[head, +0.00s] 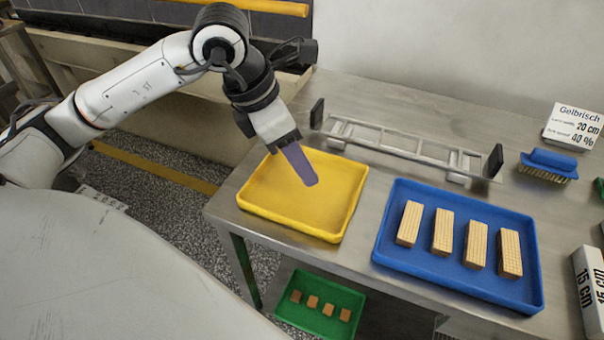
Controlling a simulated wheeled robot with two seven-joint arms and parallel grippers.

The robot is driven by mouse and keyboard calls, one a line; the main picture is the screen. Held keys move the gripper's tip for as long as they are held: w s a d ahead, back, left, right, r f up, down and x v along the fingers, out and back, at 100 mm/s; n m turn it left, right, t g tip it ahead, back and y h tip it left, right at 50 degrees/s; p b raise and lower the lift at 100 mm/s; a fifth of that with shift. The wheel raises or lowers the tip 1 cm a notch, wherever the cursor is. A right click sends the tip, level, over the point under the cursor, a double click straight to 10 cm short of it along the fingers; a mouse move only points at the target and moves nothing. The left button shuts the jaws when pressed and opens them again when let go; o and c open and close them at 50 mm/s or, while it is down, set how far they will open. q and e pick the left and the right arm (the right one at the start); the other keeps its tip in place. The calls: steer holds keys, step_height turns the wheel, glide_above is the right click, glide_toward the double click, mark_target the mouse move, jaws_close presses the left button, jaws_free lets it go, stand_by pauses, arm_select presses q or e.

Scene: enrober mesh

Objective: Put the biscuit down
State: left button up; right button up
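My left gripper (300,166) points down over the yellow tray (262,213), with one flat purple finger showing. The other finger is hidden, so I cannot tell whether it is open or shut. I see no biscuit at it, though its far side is hidden. The visible part of the yellow tray is empty. Several tan rectangular biscuits lie side by side in the blue tray (415,265), among them the leftmost biscuit (409,223) and the rightmost biscuit (510,253). My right gripper is not in view.
A metal mesh frame (400,145) with dark end plates stands behind the trays. A blue brush (549,165) and a Gelbrisch sign (574,127) are at the right, above a 15 cm block (590,290). A green tray (320,304) with small brown pieces sits below the table edge.

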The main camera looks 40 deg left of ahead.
arm_select(q)
steer(key=shift+f, duration=2.4)
steer(key=o, duration=0.8)
steer(key=v, duration=1.2)
steer(key=shift+w+r, duration=0.15)
